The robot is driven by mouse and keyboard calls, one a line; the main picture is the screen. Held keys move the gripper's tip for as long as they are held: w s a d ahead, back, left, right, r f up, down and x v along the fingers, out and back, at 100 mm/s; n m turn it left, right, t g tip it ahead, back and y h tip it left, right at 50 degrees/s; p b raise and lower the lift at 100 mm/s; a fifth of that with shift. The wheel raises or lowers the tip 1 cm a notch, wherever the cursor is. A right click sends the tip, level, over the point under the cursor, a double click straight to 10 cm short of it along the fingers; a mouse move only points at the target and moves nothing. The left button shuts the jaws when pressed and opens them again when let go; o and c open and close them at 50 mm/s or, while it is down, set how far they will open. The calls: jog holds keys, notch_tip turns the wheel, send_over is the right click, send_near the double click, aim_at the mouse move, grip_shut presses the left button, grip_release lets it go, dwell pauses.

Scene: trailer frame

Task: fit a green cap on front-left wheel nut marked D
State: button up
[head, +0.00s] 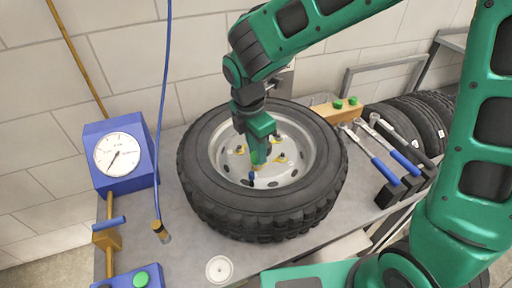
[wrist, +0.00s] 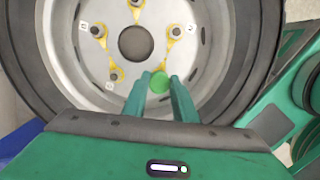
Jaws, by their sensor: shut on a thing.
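The wheel (head: 265,165) lies flat on the bench, its pale rim facing up with several nuts on yellow pointers. My gripper (head: 258,160) is over the rim and shut on a green cap (wrist: 159,83), which shows between the fingertips (wrist: 160,79) in the wrist view. In that view, nuts show at the upper left (wrist: 97,31), upper right (wrist: 176,32), top (wrist: 135,3) and lower left (wrist: 116,75). Small letter tags sit beside some of them, too blurred to read surely. The cap and fingers hide the rim beneath them, so I cannot tell whether the cap touches a nut.
A wooden block (head: 322,112) with green caps (head: 338,104) stands behind the wheel. Wrenches with blue grips (head: 386,170) and more tyres (head: 405,120) are at the right. A blue gauge (head: 120,155) stands at the left. A white disc (head: 219,269) lies in front.

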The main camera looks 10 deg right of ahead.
jog(key=shift+f, duration=1.05)
jog(key=shift+f, duration=0.15)
jog(key=o, duration=1.6)
jog(key=shift+c, duration=0.2)
jog(key=shift+r, duration=4)
